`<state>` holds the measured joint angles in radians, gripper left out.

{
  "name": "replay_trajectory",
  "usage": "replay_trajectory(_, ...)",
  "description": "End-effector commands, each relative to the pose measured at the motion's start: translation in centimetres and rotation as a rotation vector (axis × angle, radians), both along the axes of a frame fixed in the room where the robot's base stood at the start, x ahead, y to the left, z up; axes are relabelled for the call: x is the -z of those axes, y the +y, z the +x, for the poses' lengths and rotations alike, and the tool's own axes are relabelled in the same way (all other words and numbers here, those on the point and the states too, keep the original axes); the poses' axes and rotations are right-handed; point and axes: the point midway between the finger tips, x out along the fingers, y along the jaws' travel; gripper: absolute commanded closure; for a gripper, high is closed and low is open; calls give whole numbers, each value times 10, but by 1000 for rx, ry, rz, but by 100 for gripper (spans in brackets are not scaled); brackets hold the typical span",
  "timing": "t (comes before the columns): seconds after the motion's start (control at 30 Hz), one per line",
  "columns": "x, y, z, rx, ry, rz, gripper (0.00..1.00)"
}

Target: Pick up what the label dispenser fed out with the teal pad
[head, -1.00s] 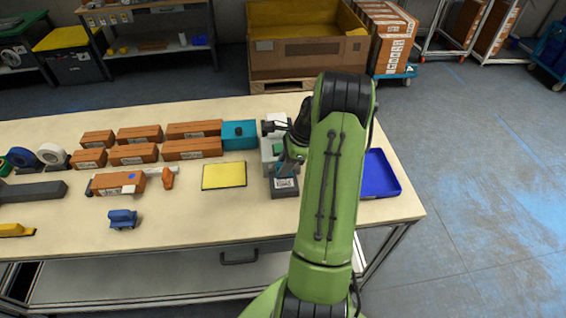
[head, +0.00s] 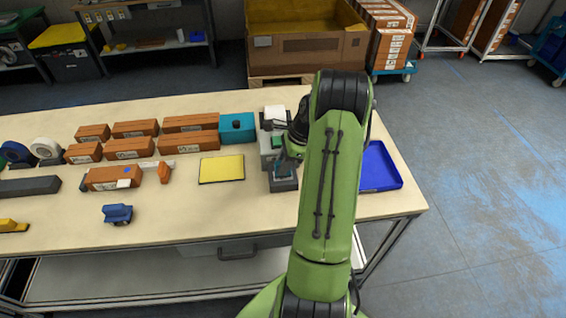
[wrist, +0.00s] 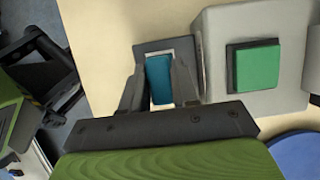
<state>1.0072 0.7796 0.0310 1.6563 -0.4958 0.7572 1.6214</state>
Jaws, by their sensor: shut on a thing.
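The grey label dispenser (head: 266,152) stands right of centre on the table; its green button (wrist: 257,67) shows large in the wrist view. A dark plate (head: 284,185) sits at its front. My gripper (wrist: 159,78) is shut on the teal pad (wrist: 159,82), which hangs between the fingers over the plate. A white edge of the label (wrist: 178,48) shows around the pad in the wrist view; most of the label is hidden beneath the pad. I cannot tell whether the pad touches it.
A yellow mat (head: 221,169) lies left of the dispenser and a blue tray (head: 381,187) lies right of it. A brown box (head: 105,178) and a blue device (head: 118,213) are further left. A teal box (head: 237,128) stands close behind.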

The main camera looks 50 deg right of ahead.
Motion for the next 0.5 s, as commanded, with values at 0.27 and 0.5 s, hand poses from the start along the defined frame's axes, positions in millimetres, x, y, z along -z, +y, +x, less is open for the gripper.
replay_trajectory(0.27, 3, 0, 0, 0, 0, 0, 100)
replay_trajectory(0.5, 7, 0, 0, 0, 0, 0, 100)
